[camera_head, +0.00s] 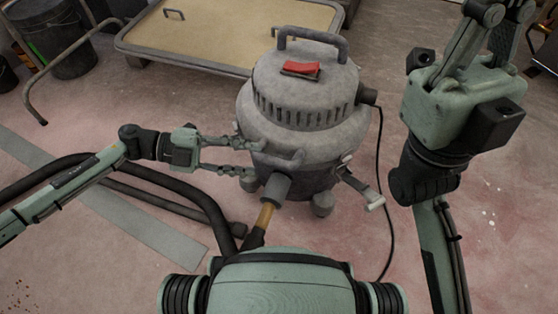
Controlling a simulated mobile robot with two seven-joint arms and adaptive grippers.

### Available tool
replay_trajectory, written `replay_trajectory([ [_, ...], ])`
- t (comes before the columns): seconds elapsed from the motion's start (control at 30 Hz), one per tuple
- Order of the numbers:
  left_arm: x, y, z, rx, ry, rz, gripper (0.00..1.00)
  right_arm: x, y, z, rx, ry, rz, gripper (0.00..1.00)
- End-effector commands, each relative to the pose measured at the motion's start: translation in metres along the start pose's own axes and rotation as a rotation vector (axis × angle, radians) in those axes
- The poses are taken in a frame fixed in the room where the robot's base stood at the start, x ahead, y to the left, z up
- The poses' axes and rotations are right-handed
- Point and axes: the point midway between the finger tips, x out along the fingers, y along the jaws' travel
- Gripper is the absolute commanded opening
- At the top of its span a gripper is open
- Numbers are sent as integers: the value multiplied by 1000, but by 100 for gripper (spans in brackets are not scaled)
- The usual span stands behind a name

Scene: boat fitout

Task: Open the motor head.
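The motor head (305,85) is the grey domed top of a shop vacuum, with vent slots, a carry handle (312,36) and a red switch (301,66). It sits level on the drum (290,172). A metal clip-like part (362,189) sticks out low on the drum's right side. My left gripper (255,158) is at the left side of the drum, below the head's rim. Its two fingers are apart, with nothing clearly between them. Whether the tips touch the vacuum is unclear. My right gripper (480,20) is raised at the upper right; its fingertips are partly cut off.
A black hose (205,195) with a brass-coloured piece (265,215) runs from the drum's front inlet. A dark cord (380,170) hangs from the right of the head. A flat cart (225,30) stands behind, a dark bin (55,40) at upper left. Floor at right is mostly clear.

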Motion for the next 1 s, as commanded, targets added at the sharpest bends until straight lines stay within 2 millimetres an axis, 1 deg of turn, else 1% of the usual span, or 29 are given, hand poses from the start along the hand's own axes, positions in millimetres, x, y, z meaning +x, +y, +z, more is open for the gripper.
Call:
replay_trajectory([
  [0.03,9,0,0,2,3,-2,39,-1,0,0,-1,3,-3,0],
  [0.2,37,0,0,1,2,-3,39,-1,-1,1,-3,9,-14,0],
  [0.3,52,0,0,0,1,-3,39,0,-1,2,-4,12,-19,0],
  [0.4,61,0,0,0,1,-2,39,1,-1,2,-5,16,-24,0],
  [0.53,67,0,0,0,0,-2,39,1,-1,2,-6,18,-27,0],
  [0.77,68,0,0,0,-1,-2,39,2,-1,2,-6,19,-27,0],
  [0.87,68,0,0,0,-1,-2,28,2,-1,2,-6,19,-27,0],
  [1.0,68,0,0,-1,-1,-2,11,2,-1,2,-7,18,-27,0],
])
